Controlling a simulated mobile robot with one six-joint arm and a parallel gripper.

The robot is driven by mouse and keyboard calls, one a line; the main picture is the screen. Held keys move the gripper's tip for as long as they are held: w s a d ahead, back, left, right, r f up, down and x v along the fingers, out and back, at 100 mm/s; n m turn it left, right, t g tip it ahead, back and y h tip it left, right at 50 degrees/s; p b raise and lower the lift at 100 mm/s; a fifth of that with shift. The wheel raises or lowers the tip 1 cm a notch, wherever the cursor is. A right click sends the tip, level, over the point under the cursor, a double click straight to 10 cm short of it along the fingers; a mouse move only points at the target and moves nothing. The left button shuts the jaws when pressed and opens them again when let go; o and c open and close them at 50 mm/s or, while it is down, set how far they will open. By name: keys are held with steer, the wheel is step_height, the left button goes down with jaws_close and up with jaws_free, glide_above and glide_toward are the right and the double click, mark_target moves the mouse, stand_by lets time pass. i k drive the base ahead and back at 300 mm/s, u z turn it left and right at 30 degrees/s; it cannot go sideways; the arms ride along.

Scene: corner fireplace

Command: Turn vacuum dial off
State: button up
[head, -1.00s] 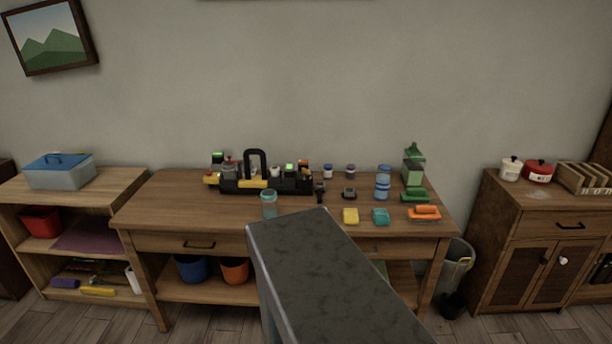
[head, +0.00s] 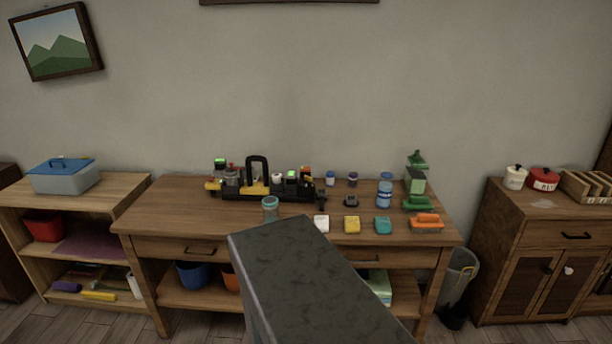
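A black machine with a tall black handle (head: 257,168) and yellow, green and red parts stands at the back of the wooden workbench (head: 170,222). No part of it can be made out for certain as the vacuum dial; it is too small and far to tell any setting. A large grey slab, which looks like a link of my arm, rises from the bottom edge and covers the bench's front middle. My gripper is not in view.
On the bench are a glass jar (head: 270,209), a white block (head: 321,223), a yellow block (head: 352,225), a teal block (head: 383,226), an orange-topped tool (head: 426,222), a blue bottle (head: 384,192) and a green dispenser (head: 416,181). A bin (head: 459,274) stands right of the bench.

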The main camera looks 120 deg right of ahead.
mark_target(308, 180)
steer(key=k, duration=2.85)
steer(key=z, duration=1.2)
steer(key=i, duration=0.7)
steer(key=u, duration=0.2)
